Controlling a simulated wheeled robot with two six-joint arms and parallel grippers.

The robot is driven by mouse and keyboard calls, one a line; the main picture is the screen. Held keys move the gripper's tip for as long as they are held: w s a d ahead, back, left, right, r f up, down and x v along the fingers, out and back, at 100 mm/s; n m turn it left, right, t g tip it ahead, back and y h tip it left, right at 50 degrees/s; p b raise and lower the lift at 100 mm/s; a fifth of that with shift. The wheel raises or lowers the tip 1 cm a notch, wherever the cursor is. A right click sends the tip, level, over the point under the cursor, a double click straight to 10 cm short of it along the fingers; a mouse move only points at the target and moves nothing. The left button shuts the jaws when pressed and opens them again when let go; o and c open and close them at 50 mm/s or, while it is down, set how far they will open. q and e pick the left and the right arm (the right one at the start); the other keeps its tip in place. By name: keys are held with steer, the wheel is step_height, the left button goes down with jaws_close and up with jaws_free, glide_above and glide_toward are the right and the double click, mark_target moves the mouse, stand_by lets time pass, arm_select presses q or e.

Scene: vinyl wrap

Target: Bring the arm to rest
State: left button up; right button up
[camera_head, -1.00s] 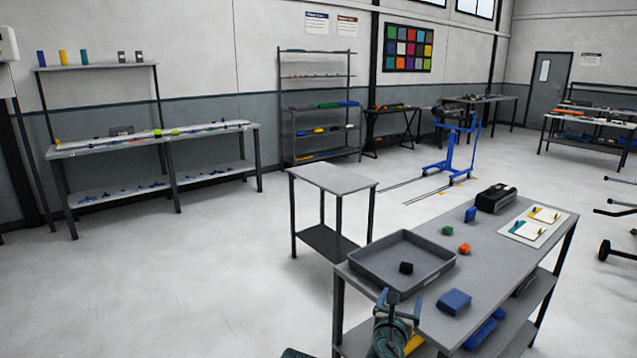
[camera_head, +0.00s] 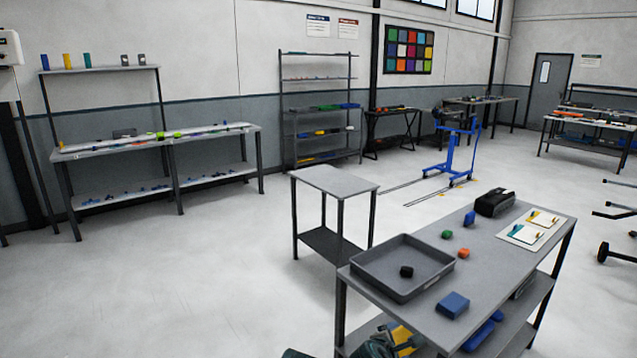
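Part of my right arm (camera_head: 378,345) shows at the bottom edge, low in front of the grey table (camera_head: 490,262). It is cut off by the frame, and I cannot make out its fingertips clearly. It is apart from the things on the tabletop. A small dark piece at the bottom edge, left of it, may be part of my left arm. My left gripper is not in view.
The table bears a grey tray (camera_head: 375,283) with a black cube (camera_head: 406,272), a blue block (camera_head: 453,305), and green (camera_head: 447,234), orange (camera_head: 463,253) and blue (camera_head: 469,218) pieces. A small side table (camera_head: 335,181) stands behind. The floor at left is clear.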

steer(key=s+a+f+m+g+y+p, duration=0.2)
steer(key=s+a+m+g, duration=0.2)
steer(key=s+a+m, duration=0.2)
steer(key=s+a+f+m+g+y+p, duration=0.2)
steer(key=s+a+f+m+g+y, duration=0.1)
steer(key=s+a+m+g, duration=0.2)
steer(key=s+a+m, duration=0.2)
steer(key=s+m, duration=0.2)
steer(key=s, duration=0.2)
steer(key=shift+s+g, duration=0.15)
steer(key=shift+g, duration=0.15)
